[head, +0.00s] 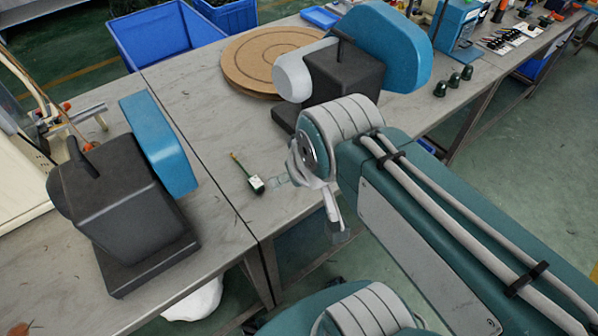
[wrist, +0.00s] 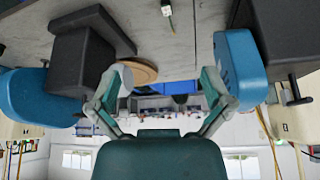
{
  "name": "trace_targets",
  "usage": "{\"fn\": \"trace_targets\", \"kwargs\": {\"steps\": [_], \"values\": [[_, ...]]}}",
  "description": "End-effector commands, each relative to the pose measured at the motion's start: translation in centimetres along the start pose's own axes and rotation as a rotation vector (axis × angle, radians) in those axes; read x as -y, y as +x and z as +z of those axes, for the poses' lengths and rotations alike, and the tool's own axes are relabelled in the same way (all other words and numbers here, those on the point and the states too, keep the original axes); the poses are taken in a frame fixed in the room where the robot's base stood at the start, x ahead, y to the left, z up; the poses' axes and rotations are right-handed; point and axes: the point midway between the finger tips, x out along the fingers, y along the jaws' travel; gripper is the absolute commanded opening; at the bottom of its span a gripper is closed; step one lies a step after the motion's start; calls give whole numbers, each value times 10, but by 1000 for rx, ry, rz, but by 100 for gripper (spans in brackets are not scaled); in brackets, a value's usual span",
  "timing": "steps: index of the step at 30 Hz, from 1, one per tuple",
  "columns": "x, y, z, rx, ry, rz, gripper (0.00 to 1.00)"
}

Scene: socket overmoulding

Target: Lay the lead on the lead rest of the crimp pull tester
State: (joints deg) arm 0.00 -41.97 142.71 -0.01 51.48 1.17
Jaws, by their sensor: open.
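The lead (head: 256,184) lies on the grey bench in the head view, a short thin cable with a small white and dark block at its near end. It also shows at the top edge of the wrist view (wrist: 167,10), partly cut off. My gripper (head: 309,208) is open and empty, to the right of the lead and apart from it; its spread fingers also show in the wrist view (wrist: 166,80). Two black and blue machines stand on the benches, one at left (head: 120,205) and one at the centre back (head: 345,78). I cannot tell which is the crimp pull tester, and no lead rest is clear.
A round wooden board (head: 245,62) lies beside the centre machine. A blue crate (head: 165,38) stands behind the benches. Several small dark green cups (head: 453,80) stand at the right. A seam divides the bench tops. The bench around the lead is clear.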

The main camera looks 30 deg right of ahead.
Motion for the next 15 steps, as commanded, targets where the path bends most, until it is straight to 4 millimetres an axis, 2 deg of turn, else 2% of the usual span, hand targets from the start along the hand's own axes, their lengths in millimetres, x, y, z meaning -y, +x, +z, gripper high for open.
{"fn": "trace_targets", "kwargs": {"steps": [2, 5, 15], "values": [[0, -1, 3, -6, -17, 0, 83], [0, 1, -1, 4, -27, 0, 83], [3, 33, -45, 101, -62, -4, 83]]}}
